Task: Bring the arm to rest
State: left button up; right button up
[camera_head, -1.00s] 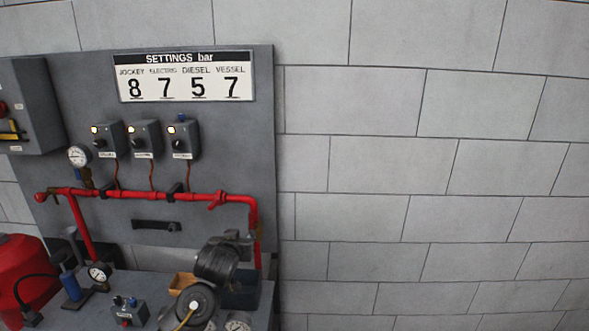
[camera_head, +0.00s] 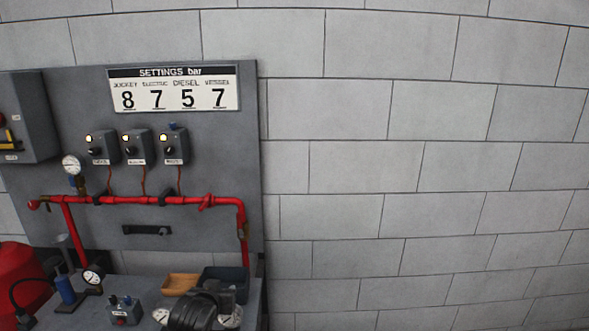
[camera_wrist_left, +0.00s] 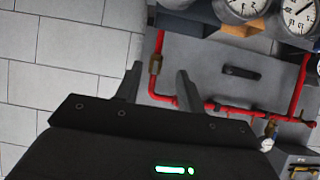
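My left gripper (camera_wrist_left: 158,76) shows in the left wrist view with its two fingers apart and nothing between them. Beyond the fingers in that view are the red pipe (camera_wrist_left: 225,108) and the grey panel, seen upside down. In the head view, a dark part of my arm (camera_head: 192,312) shows at the bottom edge, in front of the bench; I cannot make out the fingers there. My right gripper is in neither view.
The grey panel (camera_head: 70,110) carries a settings sign (camera_head: 173,89), three switch boxes (camera_head: 136,147) and the red pipe (camera_head: 135,200). The bench holds an orange-brown tray (camera_head: 178,284), a dark bin (camera_head: 226,275), gauges (camera_head: 93,275) and a small control box (camera_head: 122,311). Plain wall stands at right.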

pick_arm(q)
jog(key=s+f+g, duration=0.2)
jog(key=s+f, duration=0.4)
jog(key=s, duration=0.3)
jog(key=s+f+g, duration=0.2)
jog(key=s+f, duration=0.4)
jog(key=s, duration=0.3)
jog(key=s+a+f+m+g, duration=0.1)
jog(key=s+a+f+g, duration=0.15)
jog(key=s, duration=0.95)
jog(key=s+a+f+m+g, duration=0.1)
jog(key=s+a+g, duration=0.15)
jog(key=s, duration=0.95)
jog(key=s+f+b+x, duration=0.1)
jog(key=s+x, duration=0.2)
jog(key=x, duration=1.1)
jog(key=s+f+x, duration=0.1)
jog(key=s+x, duration=0.3)
jog(key=x, duration=0.9)
jog(key=s+a+f+g, duration=0.1)
jog(key=s+a+f, duration=0.2)
jog(key=s+f, duration=1.2)
jog(key=shift+s+f+g+b, duration=0.4)
jog(key=shift+s+b, duration=0.05)
jog(key=shift+s, duration=0.2)
